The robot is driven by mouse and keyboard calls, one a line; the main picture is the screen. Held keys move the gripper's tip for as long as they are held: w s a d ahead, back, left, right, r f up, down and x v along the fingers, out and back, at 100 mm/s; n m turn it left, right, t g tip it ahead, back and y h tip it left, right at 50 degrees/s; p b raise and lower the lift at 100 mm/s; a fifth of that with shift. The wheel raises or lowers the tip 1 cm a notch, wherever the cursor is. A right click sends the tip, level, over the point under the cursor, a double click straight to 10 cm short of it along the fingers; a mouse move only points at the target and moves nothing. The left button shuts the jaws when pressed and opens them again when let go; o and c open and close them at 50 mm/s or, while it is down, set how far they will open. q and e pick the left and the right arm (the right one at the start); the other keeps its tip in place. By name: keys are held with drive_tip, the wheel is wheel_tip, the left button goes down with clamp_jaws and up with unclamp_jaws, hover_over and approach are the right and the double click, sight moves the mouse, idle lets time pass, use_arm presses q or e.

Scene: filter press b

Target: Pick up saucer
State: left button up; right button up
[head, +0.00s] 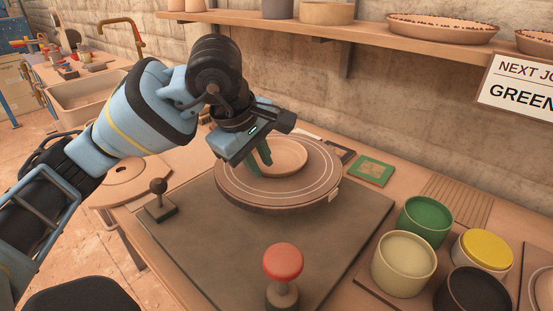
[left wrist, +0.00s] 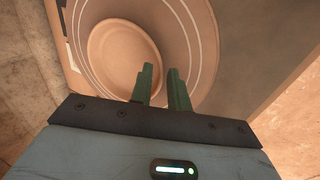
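The saucer (head: 288,154) is a shallow, round, tan dish lying flat on a round turntable (head: 318,182) with pale rings. It also shows in the left wrist view (left wrist: 118,58). My left gripper (head: 260,160) points down at the saucer's near-left edge, its green fingers covering part of it. In the left wrist view, the fingers (left wrist: 162,82) stand apart with a gap between them. One finger overlaps the saucer's rim and the other lies just outside it. Whether they touch the saucer I cannot tell. My right gripper is in neither view.
The turntable stands on a dark mat (head: 215,230). A red knob (head: 283,262) and a small black-knobbed lever (head: 159,200) stand on the bench. Green (head: 425,222), cream (head: 403,265), yellow-topped and dark pots are at the right. A shelf (head: 345,32) runs along the wall.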

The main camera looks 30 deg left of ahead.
use_arm(q)
drive_tip(key=shift+w+f, duration=0.2)
drive_tip(key=shift+f, duration=0.45)
drive_tip(key=shift+c, duration=0.2)
clamp_jaws()
drive_tip(key=shift+r, duration=0.15)
